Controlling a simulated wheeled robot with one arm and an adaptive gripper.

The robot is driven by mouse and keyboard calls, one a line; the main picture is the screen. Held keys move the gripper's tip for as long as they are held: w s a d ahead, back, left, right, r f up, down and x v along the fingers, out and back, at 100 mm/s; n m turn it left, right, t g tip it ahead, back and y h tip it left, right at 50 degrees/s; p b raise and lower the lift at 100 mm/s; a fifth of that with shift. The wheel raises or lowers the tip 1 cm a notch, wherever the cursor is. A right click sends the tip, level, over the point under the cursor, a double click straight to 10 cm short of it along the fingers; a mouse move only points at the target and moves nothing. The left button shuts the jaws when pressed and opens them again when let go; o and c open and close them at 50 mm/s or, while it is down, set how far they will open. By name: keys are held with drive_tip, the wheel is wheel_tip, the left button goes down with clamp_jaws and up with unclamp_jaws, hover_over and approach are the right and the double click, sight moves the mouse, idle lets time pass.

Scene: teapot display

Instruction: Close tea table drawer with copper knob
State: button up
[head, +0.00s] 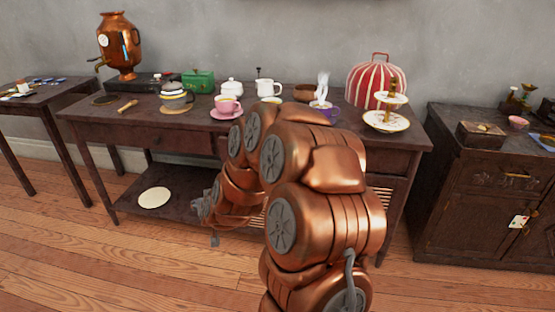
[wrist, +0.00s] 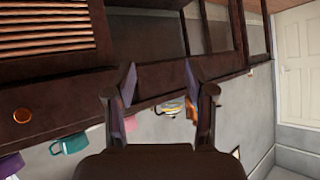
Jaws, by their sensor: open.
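The dark wooden tea table (head: 85,122) stands against the wall, with tea ware on top and a lower shelf. My copper arm covers the middle of its front in the head view. In the wrist view the scene is upside down: the copper knob (wrist: 22,115) sits on a dark drawer front (wrist: 60,97) at the left, next to the slats (wrist: 45,35). I cannot tell how far that drawer stands out. My gripper (wrist: 160,78) is open and apart from the knob, which lies left of its fingers. The dark table frame shows between the fingers.
Cups, pots, the striped red cozy (head: 376,80) and the tiered stand (head: 386,120) crowd the tabletop. A side table (head: 35,100) with a few items is at the left, a dark cabinet (head: 480,190) at the right. The wooden floor (head: 120,260) in front is clear at the left.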

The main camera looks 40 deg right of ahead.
drive_tip(key=s+d+r+m+h+p, duration=0.1)
drive_tip(key=s+d+m+h, duration=0.35)
drive_tip(key=d, duration=0.75)
drive_tip(key=s+d+r+m+h, duration=0.1)
drive_tip(key=d+h, duration=0.6)
drive_tip(key=d, duration=0.4)
drive_tip(key=shift+r+b+x, duration=0.2)
drive_tip(key=shift+b+x, duration=0.85)
drive_tip(key=shift+x, duration=2.8)
drive_tip(key=shift+s, duration=0.1)
clamp_jaws()
drive_tip(key=shift+d, duration=0.1)
